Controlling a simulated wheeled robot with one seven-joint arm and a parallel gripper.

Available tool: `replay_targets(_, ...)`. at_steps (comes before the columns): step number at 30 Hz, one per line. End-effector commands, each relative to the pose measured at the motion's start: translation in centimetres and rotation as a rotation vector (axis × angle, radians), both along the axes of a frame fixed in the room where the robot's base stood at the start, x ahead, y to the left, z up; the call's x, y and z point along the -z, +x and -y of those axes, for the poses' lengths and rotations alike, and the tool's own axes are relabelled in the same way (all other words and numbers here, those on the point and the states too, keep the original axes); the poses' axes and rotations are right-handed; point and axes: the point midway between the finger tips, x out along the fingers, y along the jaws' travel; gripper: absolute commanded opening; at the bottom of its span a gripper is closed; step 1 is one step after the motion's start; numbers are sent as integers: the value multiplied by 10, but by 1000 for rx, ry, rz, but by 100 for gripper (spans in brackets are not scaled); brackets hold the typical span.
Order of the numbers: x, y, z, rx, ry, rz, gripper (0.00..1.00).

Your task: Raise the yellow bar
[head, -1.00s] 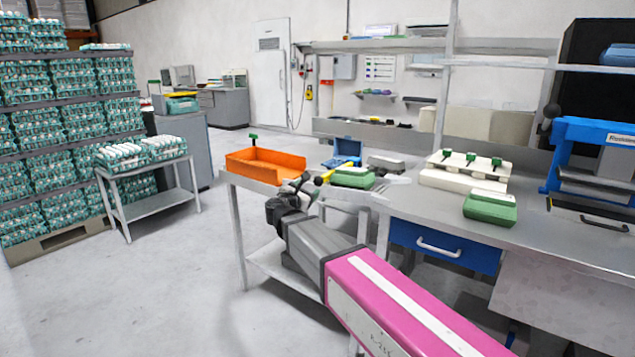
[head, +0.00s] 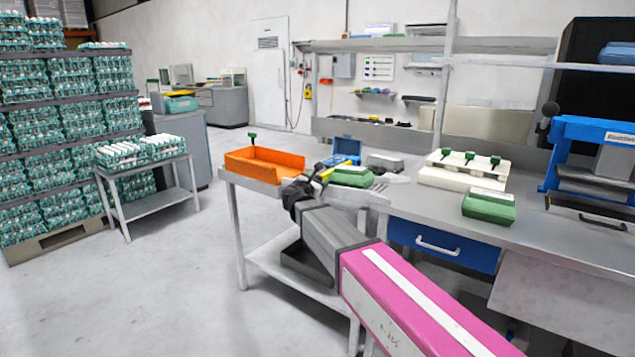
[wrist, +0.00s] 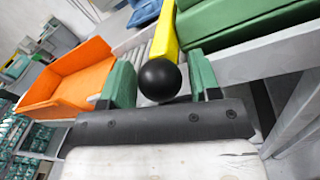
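The yellow bar (wrist: 164,35) runs away from me at the top middle of the wrist view, with a round black knob (wrist: 160,80) at its near end. In the head view a short piece of the yellow bar (head: 326,172) shows just beyond my wrist. My gripper (wrist: 160,62) has its two green fingers on either side of the knob. Narrow gaps seem to show between knob and fingers, so it looks open around the knob. In the head view the fingers are mostly hidden by my arm.
An orange bin (head: 265,163) stands left of the bar. A green box (head: 352,176) lies close on the right, and a blue box (head: 347,147) is behind. A white rack with green-topped pegs (head: 465,172) stands farther right on the bench. Open floor lies to the left.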

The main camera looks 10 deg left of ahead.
Motion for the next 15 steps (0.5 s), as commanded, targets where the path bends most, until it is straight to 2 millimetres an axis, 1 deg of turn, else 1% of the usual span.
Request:
replay_targets(1, 0, 0, 0, 0, 0, 0, 39)
replay_targets(2, 0, 0, 0, 0, 0, 0, 29)
replay_targets(3, 0, 0, 0, 0, 0, 0, 16)
replay_targets(4, 0, 0, 0, 0, 0, 0, 6)
replay_targets(5, 0, 0, 0, 0, 0, 0, 0)
replay_targets(11, -2, 0, 0, 1, 3, -6, 0)
replay_targets(15, -10, 0, 0, 0, 15, -29, 0)
